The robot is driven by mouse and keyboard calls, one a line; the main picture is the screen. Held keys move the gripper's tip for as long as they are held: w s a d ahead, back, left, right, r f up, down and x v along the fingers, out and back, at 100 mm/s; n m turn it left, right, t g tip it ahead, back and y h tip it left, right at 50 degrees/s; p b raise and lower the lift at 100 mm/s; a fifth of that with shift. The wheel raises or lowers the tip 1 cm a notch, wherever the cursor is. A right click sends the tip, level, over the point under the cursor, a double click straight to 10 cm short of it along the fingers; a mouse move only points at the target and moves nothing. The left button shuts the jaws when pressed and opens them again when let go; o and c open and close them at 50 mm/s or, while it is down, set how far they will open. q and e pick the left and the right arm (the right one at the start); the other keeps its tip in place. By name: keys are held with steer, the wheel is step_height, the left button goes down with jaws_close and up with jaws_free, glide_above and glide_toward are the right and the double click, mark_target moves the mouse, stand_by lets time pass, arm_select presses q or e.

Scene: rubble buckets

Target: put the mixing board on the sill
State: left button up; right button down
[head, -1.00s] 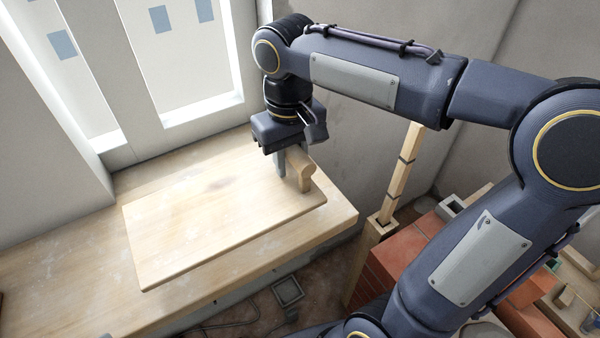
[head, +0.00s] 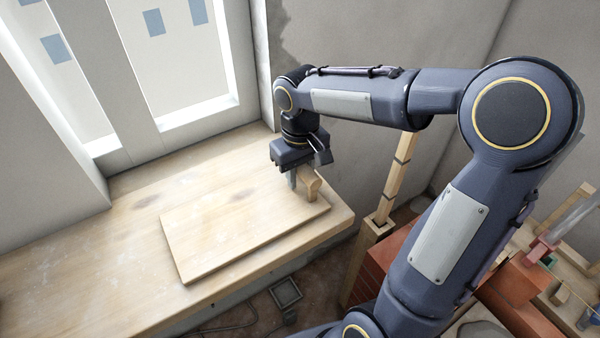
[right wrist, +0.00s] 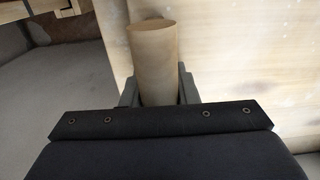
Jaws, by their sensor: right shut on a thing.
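The mixing board (head: 235,230) is a pale flat wooden board with a raised wooden handle (head: 312,186) near its right end. In the head view it lies flat over the wooden sill (head: 135,278) below the window; I cannot tell whether it touches the sill all along. My right gripper (head: 300,181) comes down from above and is shut on the board's handle. The right wrist view shows the rounded handle (right wrist: 155,60) between the two fingers (right wrist: 160,88). The fingers hide part of the handle. My left gripper is not in view.
The window frame (head: 140,125) and wall stand behind the sill. Right of the sill are an upright wooden post (head: 395,180) and red bricks (head: 420,235). A small grey square frame (head: 286,293) lies on the floor. Bare sill remains at the left.

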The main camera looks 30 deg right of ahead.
steer(key=shift+f, duration=0.1)
steer(key=c, duration=1.1)
jaws_free()
step_height(320, 180, up, 12)
steer(key=shift+f+p, duration=0.1)
steer(key=shift+p, duration=0.3)
steer(key=shift+s, duration=0.15)
steer(key=s+a+f+t+y, duration=0.1)
steer(key=s+f+t, duration=0.1)
steer(key=s, duration=0.3)
steer(key=s+a+f+m+t+y, duration=0.1)
steer(key=s+a+f, duration=0.1)
steer(key=s+f, duration=0.2)
steer(key=s+a+f+m+t+y, duration=0.1)
steer(key=s+f+t, duration=0.1)
steer(key=s, duration=0.5)
steer(key=shift+s+a+f+t+y, duration=0.2)
steer(key=shift+f+t+y, duration=0.15)
steer(key=shift+f, duration=0.25)
